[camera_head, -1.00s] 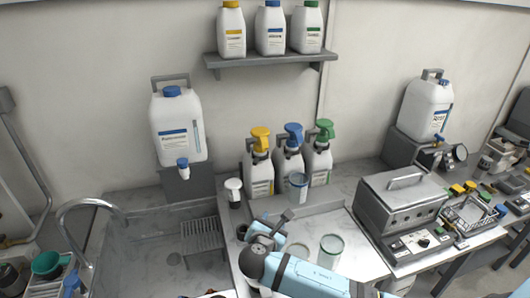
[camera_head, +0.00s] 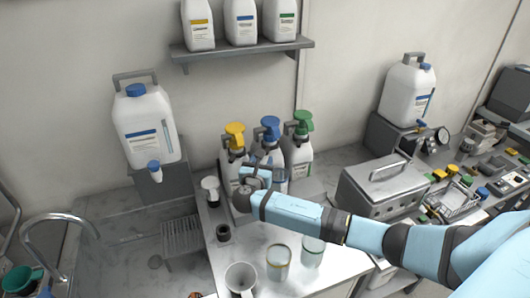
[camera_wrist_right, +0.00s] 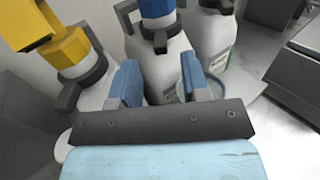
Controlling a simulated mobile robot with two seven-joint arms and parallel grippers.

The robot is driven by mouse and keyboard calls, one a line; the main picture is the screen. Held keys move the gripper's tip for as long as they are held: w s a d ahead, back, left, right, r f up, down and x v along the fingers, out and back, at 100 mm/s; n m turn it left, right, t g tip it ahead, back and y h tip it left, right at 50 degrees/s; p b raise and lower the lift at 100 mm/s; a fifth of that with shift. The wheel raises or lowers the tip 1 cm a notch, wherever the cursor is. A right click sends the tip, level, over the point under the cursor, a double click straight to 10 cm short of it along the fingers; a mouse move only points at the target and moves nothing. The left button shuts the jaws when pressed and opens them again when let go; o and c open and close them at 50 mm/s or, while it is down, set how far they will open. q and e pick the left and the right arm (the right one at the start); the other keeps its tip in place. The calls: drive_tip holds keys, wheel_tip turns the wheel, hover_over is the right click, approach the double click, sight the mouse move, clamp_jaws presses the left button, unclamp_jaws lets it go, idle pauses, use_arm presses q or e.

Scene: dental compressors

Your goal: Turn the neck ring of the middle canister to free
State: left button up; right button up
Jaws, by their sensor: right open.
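The middle canister (camera_head: 270,150) is a white bottle with a blue spray head, standing between a yellow-headed canister (camera_head: 234,150) and a green-headed one (camera_head: 299,150). In the right wrist view the middle canister (camera_wrist_right: 160,62) is straight ahead, and its dark neck ring (camera_wrist_right: 160,36) sits below the blue head. My right gripper (camera_head: 263,173) is in front of the canisters and hides their lower parts. In the wrist view its blue fingers (camera_wrist_right: 160,84) are spread, with the middle canister's body beyond the gap and the ring above it. They hold nothing. My left gripper is out of view.
A clear cup (camera_wrist_right: 215,86) is close to the right finger in the wrist view. Two glass beakers (camera_head: 279,262) and a white mug (camera_head: 240,279) stand in front on the bench. A metal box (camera_head: 385,188) is at right, a sink at left.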

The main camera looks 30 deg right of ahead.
drive_tip(key=x, duration=0.2)
drive_tip(key=shift+w+d+r, duration=0.15)
drive_tip(key=shift+w+d, duration=0.05)
drive_tip(key=shift+d, duration=0.1)
drive_tip(key=shift+w+d, duration=0.5)
drive_tip(key=shift+d, duration=0.05)
drive_tip(key=shift+c, duration=0.4)
clamp_jaws()
